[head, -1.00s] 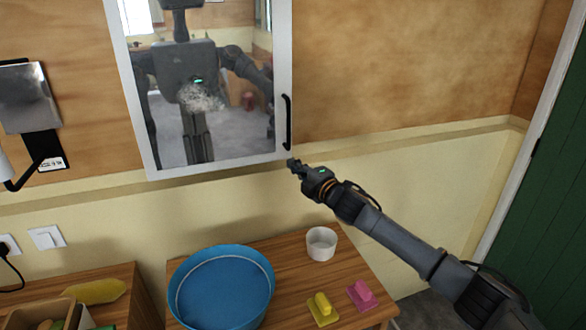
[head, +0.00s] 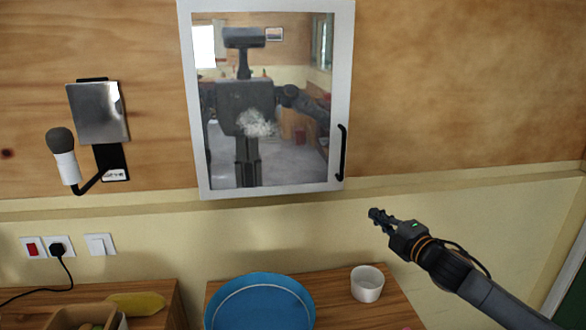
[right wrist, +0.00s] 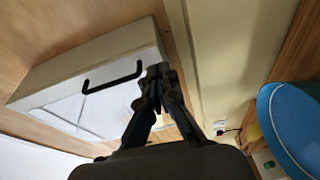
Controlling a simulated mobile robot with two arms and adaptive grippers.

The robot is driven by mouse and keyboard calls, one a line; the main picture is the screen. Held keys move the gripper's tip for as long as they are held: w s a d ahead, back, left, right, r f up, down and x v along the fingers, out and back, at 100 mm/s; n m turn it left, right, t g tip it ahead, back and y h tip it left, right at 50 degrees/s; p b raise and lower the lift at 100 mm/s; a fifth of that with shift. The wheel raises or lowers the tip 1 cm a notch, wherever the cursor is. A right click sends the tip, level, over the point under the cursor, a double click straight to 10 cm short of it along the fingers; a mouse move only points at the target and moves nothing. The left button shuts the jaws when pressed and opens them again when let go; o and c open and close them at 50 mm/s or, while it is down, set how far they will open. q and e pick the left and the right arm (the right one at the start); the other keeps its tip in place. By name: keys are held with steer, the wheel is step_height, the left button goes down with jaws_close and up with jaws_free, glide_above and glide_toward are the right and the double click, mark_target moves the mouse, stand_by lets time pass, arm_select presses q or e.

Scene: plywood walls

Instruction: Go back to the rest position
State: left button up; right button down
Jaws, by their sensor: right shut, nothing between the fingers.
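My right gripper (head: 377,216) is shut and empty in the head view. It is in the air to the right of and below the mirror cabinet, apart from its black handle. In the right wrist view the two fingers of my right gripper (right wrist: 158,78) meet at their tips. The mirror cabinet (head: 190,110) hangs on the plywood wall with its door closed; its white body also shows in the right wrist view (right wrist: 60,75). A whitish smudge (head: 258,123) is on the mirror. My left gripper is not in view, apart from what the reflection may hold.
A wooden table below holds a blue basin (head: 262,305) and a white cup (head: 367,284). A metal-plated wall fixture (head: 97,112) with a white and dark grey head is on the left. A yellow object (head: 137,303) lies at the lower left. The wall space right of the cabinet is clear.

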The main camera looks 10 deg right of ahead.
steer(key=s+a+f+m+g+h, duration=0.15)
steer(key=s+a+f+m, duration=0.25)
steer(key=s+a+f, duration=0.4)
steer(key=s+a+f+m+g+h, duration=0.1)
steer(key=s+a+f+m+g, duration=0.25)
steer(key=s+f, duration=0.4)
steer(key=s+d+f+m+g+h, duration=0.1)
steer(key=s+f+m+g, duration=0.25)
steer(key=s, duration=0.65)
steer(key=s+d+f+m+g+h, duration=0.15)
steer(key=s+f+m, duration=0.25)
steer(key=s, duration=0.5)
steer(key=s+d+f+m+g, duration=0.1)
steer(key=s+f+m+g, duration=0.25)
steer(key=s, duration=0.65)
step_height(320, 180, down, 28)
steer(key=s+g, duration=0.1)
steer(key=s, duration=0.1)
steer(key=s+d+f+g, duration=0.1)
steer(key=s+d+f, duration=0.1)
steer(key=s+f, duration=1.4)
steer(key=shift+s+d+h+b, duration=0.25)
steer(key=shift+d+h+b, duration=0.05)
steer(key=shift+d+b, duration=0.1)
